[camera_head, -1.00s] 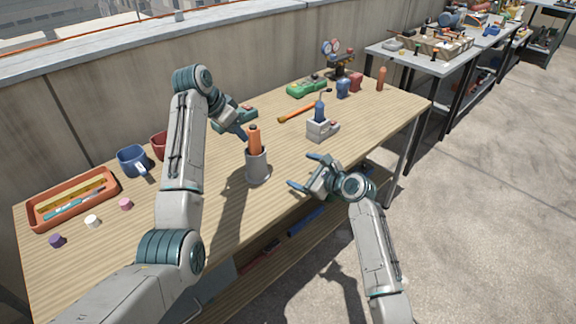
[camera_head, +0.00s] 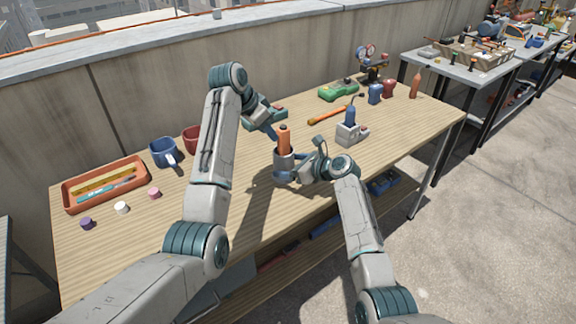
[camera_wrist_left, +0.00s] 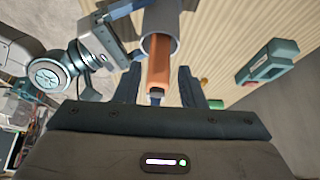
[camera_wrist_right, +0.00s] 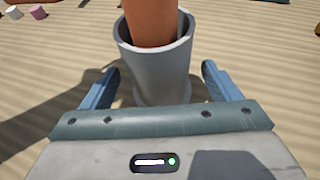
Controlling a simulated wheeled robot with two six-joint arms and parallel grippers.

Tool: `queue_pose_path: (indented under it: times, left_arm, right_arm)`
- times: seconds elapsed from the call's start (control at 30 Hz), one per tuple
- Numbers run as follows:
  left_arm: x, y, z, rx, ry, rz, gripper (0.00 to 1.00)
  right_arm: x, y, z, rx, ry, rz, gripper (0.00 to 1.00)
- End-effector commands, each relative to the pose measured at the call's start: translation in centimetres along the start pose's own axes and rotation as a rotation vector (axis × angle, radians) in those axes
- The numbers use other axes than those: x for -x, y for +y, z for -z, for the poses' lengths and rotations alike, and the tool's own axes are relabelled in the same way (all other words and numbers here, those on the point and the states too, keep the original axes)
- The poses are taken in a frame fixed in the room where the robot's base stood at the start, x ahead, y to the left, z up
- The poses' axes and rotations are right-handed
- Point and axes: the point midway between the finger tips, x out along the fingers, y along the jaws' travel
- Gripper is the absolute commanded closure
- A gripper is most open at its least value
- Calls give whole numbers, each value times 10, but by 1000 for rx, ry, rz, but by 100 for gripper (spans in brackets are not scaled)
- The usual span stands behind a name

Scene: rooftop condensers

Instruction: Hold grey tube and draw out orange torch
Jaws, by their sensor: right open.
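The grey tube (camera_head: 284,177) stands upright on the wooden table, with the orange torch (camera_head: 284,138) upright in it and its upper part sticking out. My right gripper (camera_head: 290,168) is open at the tube. In the right wrist view its blue fingers stand on both sides of the tube (camera_wrist_right: 160,78), with gaps visible. My left gripper (camera_head: 270,134) is open above and beside the torch's top. In the left wrist view its fingers (camera_wrist_left: 158,82) lie on either side of the torch's end (camera_wrist_left: 158,66), apart from it. The torch's lower part is hidden inside the tube.
A grey holder with a blue-handled tool (camera_head: 350,132) stands to the right. An orange-handled hammer (camera_head: 327,117) and a green case (camera_head: 338,92) lie behind. Blue (camera_head: 164,152) and red mugs and an orange tray (camera_head: 68,194) are at the left.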

Motion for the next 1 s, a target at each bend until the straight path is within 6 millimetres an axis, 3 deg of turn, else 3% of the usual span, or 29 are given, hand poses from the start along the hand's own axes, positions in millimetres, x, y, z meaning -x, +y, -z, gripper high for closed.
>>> queue_pose_path:
  times: [0.13,0.47,0.73,1.0]
  left_arm:
    - [0,0,0,0,0,0,64]
    - [0,0,0,0,0,0,64]
    - [0,0,0,0,0,0,64]
    - [0,0,0,0,0,0,64]
  right_arm:
    - [-11,1,0,-1,0,-1,17]
    - [-14,0,0,0,0,0,17]
    - [-14,0,0,0,1,0,66]
    - [-14,0,0,0,1,0,67]
